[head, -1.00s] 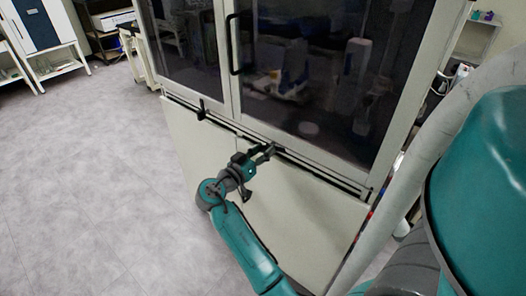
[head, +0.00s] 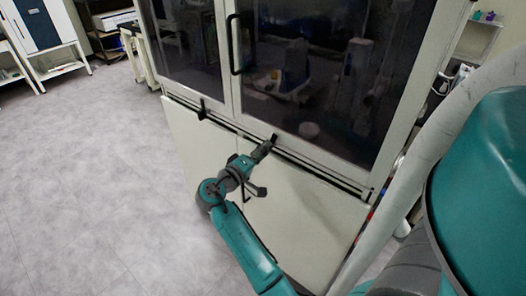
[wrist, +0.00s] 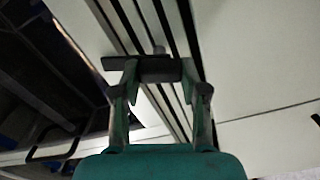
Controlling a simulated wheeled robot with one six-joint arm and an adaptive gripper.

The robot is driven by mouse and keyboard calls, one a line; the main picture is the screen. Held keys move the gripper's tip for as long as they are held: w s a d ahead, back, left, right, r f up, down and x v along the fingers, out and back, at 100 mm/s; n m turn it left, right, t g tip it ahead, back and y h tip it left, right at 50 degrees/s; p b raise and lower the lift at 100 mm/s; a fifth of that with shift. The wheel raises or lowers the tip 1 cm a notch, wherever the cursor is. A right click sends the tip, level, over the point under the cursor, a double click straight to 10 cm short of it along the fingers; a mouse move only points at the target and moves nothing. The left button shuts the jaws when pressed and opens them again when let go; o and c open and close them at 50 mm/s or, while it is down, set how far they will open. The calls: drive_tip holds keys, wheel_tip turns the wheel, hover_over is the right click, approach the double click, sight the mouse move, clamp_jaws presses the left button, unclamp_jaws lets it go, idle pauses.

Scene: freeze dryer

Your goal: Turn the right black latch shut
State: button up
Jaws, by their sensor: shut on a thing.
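The right black latch (wrist: 155,69) is a short dark bar at the lower edge of the cabinet's glass door. In the wrist view it lies across the dark rails, between my two fingertips. My gripper (wrist: 157,75) is shut on it, one finger at each side. In the head view my gripper (head: 264,148) reaches up to the rail under the right door, and the latch's dark tip (head: 273,138) shows just beyond the fingers. The rest of the latch is hidden there.
Another black latch (head: 202,109) stands across the rail under the left door. A black door handle (head: 234,45) is above on the right door (head: 310,70). The pale lower panel (head: 300,215) is below my gripper. Open grey floor (head: 90,170) lies to the left.

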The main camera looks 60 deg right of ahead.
drive_tip(key=shift+n, duration=1.9)
drive_tip(key=shift+f, duration=0.1)
drive_tip(key=o, duration=1.1)
drive_tip(key=shift+w, duration=0.1)
drive_tip(key=shift+o, duration=0.2)
drive_tip(key=v, duration=1.2)
